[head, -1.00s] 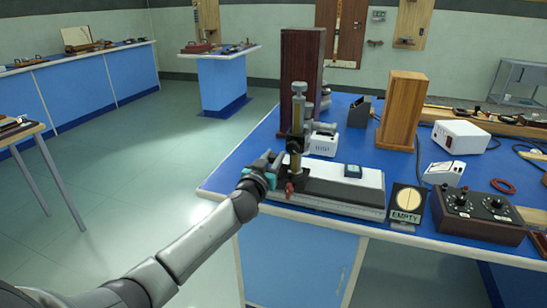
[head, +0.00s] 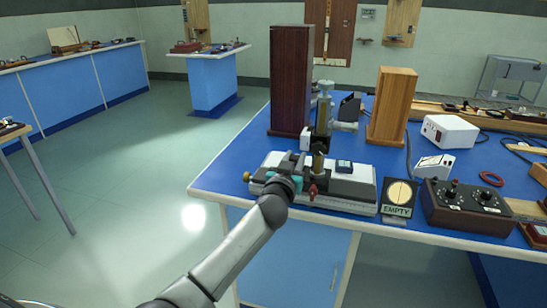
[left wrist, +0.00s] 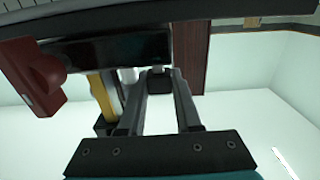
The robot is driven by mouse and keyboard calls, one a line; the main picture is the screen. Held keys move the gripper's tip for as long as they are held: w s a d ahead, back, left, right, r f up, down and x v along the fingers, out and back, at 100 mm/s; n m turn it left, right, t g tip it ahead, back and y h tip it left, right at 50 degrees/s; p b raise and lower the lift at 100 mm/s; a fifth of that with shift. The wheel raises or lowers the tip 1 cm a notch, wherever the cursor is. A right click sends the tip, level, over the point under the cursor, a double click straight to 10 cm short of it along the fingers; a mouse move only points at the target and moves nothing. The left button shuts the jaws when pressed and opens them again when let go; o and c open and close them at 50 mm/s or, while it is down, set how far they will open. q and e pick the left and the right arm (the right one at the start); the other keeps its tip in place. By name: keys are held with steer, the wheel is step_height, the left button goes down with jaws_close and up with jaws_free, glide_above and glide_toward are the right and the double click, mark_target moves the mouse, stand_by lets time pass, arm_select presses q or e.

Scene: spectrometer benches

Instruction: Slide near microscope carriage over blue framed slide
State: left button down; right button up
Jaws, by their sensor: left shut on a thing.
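The near microscope (head: 325,103) stands upright on a dark carriage on a long white-and-grey base (head: 352,187). A red knob (head: 313,191) shows at the carriage's front. The blue framed slide (head: 344,166) lies on the base's white top, just right of the microscope column. My left gripper (head: 293,168) is at the carriage's left side, shut on part of it. In the left wrist view the fingers (left wrist: 159,82) close on a small dark piece, with the red knob (left wrist: 32,78) at left. The exact grip is partly hidden in the head view. My right gripper is out of view.
A dark wooden box (head: 290,80) and a lighter one (head: 391,105) stand behind. An "EMPTY" sign (head: 398,197) and a dark control box (head: 468,205) stand right of the base. Open floor lies to the left.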

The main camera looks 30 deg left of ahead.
mark_target(319, 165)
arm_select(q)
steer(key=d, duration=0.2)
steer(key=w+d+b, duration=0.1)
steer(key=d, duration=0.2)
steer(key=shift+w+d, duration=0.15)
steer(key=shift+w+d+b, duration=0.15)
steer(key=shift+d+b, duration=0.25)
steer(key=shift+d, duration=0.2)
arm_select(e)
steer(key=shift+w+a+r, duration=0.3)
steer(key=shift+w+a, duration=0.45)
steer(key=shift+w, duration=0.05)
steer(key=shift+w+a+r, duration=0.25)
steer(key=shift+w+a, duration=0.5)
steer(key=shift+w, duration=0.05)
arm_select(q)
steer(key=c, duration=0.6)
jaws_free()
